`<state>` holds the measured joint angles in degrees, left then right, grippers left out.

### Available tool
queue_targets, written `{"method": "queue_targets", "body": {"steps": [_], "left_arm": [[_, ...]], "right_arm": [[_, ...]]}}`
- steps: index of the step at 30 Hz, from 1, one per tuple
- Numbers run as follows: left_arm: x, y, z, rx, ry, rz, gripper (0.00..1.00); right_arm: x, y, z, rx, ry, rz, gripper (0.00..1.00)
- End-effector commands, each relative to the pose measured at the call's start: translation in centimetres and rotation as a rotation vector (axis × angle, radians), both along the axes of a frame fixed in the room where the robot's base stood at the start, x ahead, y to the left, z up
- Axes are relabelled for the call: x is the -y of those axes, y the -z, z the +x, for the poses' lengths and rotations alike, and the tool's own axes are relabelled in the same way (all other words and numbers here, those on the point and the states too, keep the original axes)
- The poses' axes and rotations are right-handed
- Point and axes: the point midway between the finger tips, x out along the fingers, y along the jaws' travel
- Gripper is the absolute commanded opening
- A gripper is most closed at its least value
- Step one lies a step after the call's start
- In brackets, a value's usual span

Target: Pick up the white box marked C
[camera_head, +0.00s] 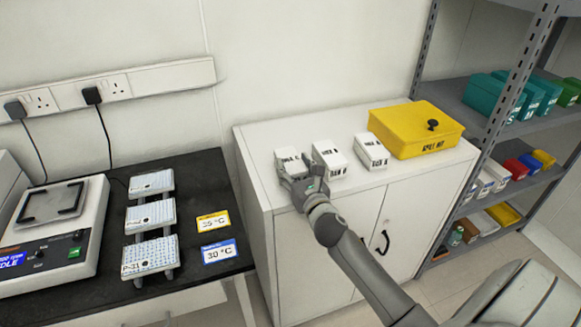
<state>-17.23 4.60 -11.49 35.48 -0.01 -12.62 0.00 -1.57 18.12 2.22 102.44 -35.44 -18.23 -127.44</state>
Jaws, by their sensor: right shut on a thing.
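Three small white boxes stand in a row on a white cabinet: a left white box (289,153), a middle white box (330,156) and a right white box (371,150). They carry dark print too small to read surely; the right one seems to end in A and the middle one in B. My right gripper (300,172) is shut on the left white box, whose front and lettering it partly hides. I cannot tell whether that box touches the cabinet top. My left gripper is not in view.
A yellow spill kit case (415,131) stands right of the boxes on the white cabinet (250,172). A grey shelf rack (443,90) rises at the right. A black bench (200,175) with a balance and several plates is at the left. The cabinet's front strip is partly clear.

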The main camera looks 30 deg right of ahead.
Motion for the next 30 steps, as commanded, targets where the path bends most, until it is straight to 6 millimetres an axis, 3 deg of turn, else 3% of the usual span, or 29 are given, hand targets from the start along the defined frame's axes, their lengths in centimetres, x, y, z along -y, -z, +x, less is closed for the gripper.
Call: {"method": "queue_targets", "body": {"steps": [11,19,27,30], "left_arm": [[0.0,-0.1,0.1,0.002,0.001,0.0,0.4],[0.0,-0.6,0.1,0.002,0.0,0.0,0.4],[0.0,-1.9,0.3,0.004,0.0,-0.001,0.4],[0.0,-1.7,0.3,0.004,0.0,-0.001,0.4]], "right_arm": [[0.0,-0.5,0.0,0.003,-0.001,-0.002,0.22],[0.0,-3.7,0.0,0.006,-0.003,-0.01,0.22],[-0.6,-9.3,-4.9,0.004,-0.004,-0.008,0.22],[-1.0,-10.0,-7.2,-0.001,-0.005,-0.004,0.22]]}}
